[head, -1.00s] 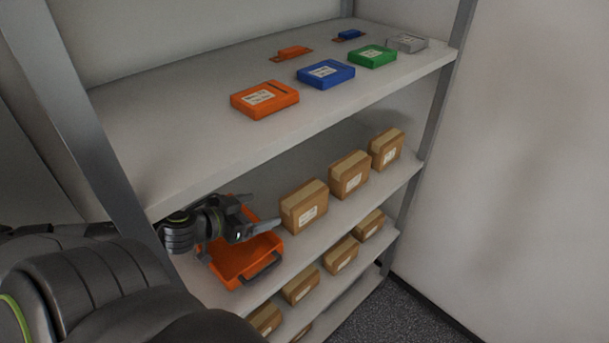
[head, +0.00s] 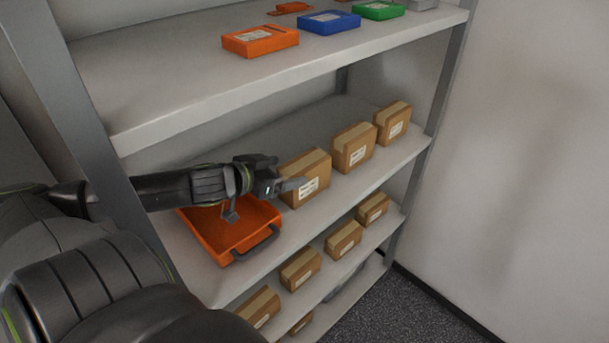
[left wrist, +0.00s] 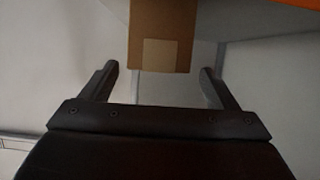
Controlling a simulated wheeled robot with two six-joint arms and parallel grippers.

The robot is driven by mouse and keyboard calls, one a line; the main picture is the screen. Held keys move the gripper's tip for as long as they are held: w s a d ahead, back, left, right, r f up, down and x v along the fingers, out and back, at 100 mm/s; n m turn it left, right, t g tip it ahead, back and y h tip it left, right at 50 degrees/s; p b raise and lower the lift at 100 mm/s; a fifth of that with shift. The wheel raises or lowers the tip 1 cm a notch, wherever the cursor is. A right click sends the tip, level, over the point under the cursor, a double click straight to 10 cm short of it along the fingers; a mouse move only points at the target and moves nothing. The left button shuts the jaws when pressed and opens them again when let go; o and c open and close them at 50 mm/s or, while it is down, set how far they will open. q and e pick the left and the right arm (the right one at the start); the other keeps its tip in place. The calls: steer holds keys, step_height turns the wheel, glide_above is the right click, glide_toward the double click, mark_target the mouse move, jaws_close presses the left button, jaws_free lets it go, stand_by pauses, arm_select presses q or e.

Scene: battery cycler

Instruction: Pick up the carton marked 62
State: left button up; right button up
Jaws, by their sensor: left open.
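Three brown cartons stand in a row on the middle shelf; their labels are too small to read, so I cannot tell which is marked 62. The leftmost carton (head: 315,172) is closest to my left gripper (head: 284,173). The gripper is open, with its fingers at the carton's left side and one finger overlapping its front in the head view. In the left wrist view, a carton (left wrist: 162,30) with a pale patch lies ahead, between the lines of the open fingers (left wrist: 158,80) and apart from them. The right gripper is not in view.
The shelf above (head: 180,95) holds orange, blue and green boxes. More cartons (head: 300,268) stand on the shelf below. A grey upright (head: 440,110) bounds the right end.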

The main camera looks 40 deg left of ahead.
mark_target(298, 166)
arm_select(q)
steer(key=shift+w+d+f+b, duration=0.1)
steer(key=shift+w+f+b, duration=0.2)
steer(key=shift+w+b, duration=0.35)
steer(key=x, duration=0.1)
steer(key=b+x, duration=0.1)
steer(key=x, duration=0.1)
steer(key=shift+r, duration=0.25)
steer(key=shift+w+d+f+b, duration=0.15)
steer(key=shift+w+f+b, duration=0.15)
steer(key=shift+w, duration=0.3)
steer(key=shift+r, duration=0.1)
steer(key=shift+c, duration=0.3)
steer(key=c, duration=1.2)
steer(key=shift+c, duration=0.8)
steer(key=shift+r, duration=0.15)
